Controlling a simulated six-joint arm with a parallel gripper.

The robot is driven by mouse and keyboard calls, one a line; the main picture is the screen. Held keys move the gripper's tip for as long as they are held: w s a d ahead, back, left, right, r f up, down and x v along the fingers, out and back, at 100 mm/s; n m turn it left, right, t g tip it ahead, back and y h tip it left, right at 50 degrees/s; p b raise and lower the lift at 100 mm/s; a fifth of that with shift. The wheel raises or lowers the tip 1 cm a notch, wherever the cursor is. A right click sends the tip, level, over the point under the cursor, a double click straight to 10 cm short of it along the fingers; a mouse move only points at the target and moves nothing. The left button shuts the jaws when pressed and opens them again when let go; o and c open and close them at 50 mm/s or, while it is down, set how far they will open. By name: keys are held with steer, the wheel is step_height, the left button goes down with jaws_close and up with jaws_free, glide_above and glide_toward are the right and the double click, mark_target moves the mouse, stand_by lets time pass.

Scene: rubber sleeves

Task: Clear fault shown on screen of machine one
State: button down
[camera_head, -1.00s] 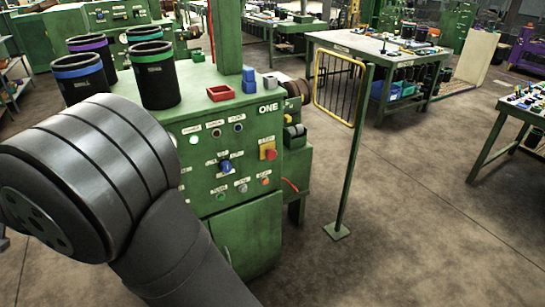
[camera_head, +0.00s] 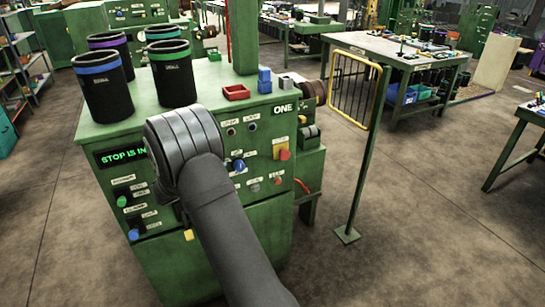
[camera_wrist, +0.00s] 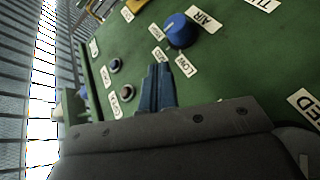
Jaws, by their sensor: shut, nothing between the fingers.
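Machine one is the green cabinet (camera_head: 205,225) with a white ONE label (camera_head: 283,108). A red button on a yellow plate (camera_head: 283,154) is at the panel's right. A blue knob (camera_head: 238,165) sits mid-panel; a blue knob labelled AIR and LOW shows in the wrist view (camera_wrist: 180,30). My gripper (camera_wrist: 157,70) is shut and empty, its blue-grey fingers pointing at the green panel. In the head view my arm hides the gripper.
Several black sleeves with coloured bands (camera_head: 173,73) stand on the machine top, near a red tray (camera_head: 236,92) and blue blocks (camera_head: 264,80). Green and blue buttons (camera_head: 134,234) are lower left. A yellow-framed guard (camera_head: 378,95) on a post stands right.

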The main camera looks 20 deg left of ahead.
mark_target(279, 151)
steer(key=w+d+f+n+t, duration=0.2)
steer(key=w+d+f+n, duration=0.2)
steer(key=w+d, duration=0.5)
steer(key=shift+w+d+f+n+t+h, duration=0.15)
steer(key=shift+d+f+n+t+h, duration=0.2)
steer(key=shift+d+f, duration=0.2)
steer(key=x, duration=1)
steer(key=shift+s+d, duration=0.75)
steer(key=v, duration=1)
